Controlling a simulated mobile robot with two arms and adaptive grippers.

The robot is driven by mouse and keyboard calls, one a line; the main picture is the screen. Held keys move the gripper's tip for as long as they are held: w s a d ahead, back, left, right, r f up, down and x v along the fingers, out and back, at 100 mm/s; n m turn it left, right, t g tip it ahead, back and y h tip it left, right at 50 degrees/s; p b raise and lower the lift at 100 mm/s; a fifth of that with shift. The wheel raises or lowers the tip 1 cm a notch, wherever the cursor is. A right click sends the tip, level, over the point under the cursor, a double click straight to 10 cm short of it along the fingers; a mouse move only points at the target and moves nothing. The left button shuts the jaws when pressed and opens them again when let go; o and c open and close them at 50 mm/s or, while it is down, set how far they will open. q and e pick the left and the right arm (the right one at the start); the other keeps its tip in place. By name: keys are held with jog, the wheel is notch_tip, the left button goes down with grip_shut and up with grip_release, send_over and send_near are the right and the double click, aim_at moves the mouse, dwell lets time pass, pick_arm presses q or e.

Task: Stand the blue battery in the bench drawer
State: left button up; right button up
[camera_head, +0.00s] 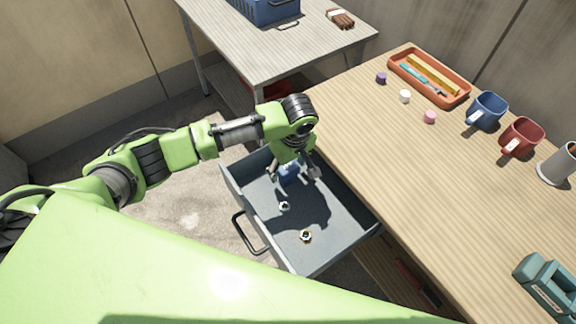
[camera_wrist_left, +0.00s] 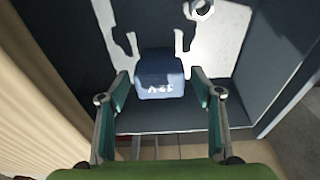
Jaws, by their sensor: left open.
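The blue battery (camera_head: 289,173) is inside the open grey bench drawer (camera_head: 337,217), near its far end, partly covered by my left gripper in the head view. In the left wrist view the battery (camera_wrist_left: 160,76) sits between and just beyond my left fingers, with white lettering on the side facing the camera. My left gripper (camera_wrist_left: 159,97) is open around empty space, one finger to each side of the battery. In the head view my left gripper (camera_head: 296,175) reaches down into the drawer. My right gripper is not in view.
Two small ring-shaped parts (camera_head: 306,236) (camera_head: 285,206) lie on the drawer floor. The wooden bench (camera_head: 440,180) beside it carries an orange tray (camera_head: 428,78), a blue mug (camera_head: 485,111), a red mug (camera_head: 520,137) and small caps. A second table (camera_head: 290,50) stands behind.

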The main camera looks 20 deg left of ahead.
pick_arm(q)
notch_tip(320, 180, up, 12)
jog(key=s+d+p, duration=0.1)
jog(key=shift+d, duration=0.25)
dwell(0.5)
